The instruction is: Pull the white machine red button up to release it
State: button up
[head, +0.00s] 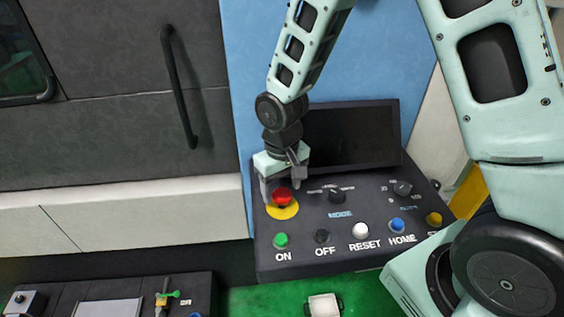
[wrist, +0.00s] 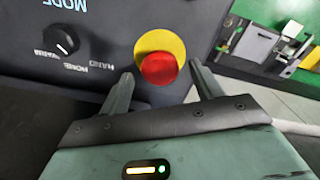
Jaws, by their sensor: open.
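The red button (head: 282,196) stands on a yellow disc (head: 284,211) at the upper left of the dark control panel. It also shows in the wrist view (wrist: 159,68), on its yellow disc (wrist: 174,44). My gripper (head: 282,190) is over the button from above. In the wrist view my gripper (wrist: 160,82) has its two fingers spread, one on each side of the red button, with visible gaps. Nothing is held. Whether the fingertips reach down to the panel cannot be told.
The panel also carries a green ON button (head: 281,240), a black OFF button (head: 322,236), a white RESET button (head: 361,230), a blue HOME button (head: 397,225) and knobs (head: 337,195). A dark screen (head: 352,136) rises behind. A door handle (head: 179,87) is at left.

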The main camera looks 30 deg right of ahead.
aim_at(282, 193)
notch_tip(282, 193, up, 17)
jog(key=b, duration=0.3)
jog(key=shift+b, duration=0.35)
jog(key=s+a+f+n+b, duration=0.3)
jog(key=s+f+b, duration=0.1)
jog(key=s+f, duration=0.4)
jog(key=s+a+f+n+b, duration=0.3)
jog(key=s+f, duration=0.5)
jog(key=s, duration=0.4)
jog(key=shift+a+y+b, duration=0.3)
jog(key=shift+a+b, duration=0.3)
jog(key=shift+b, duration=0.5)
jog(key=shift+w, duration=0.1)
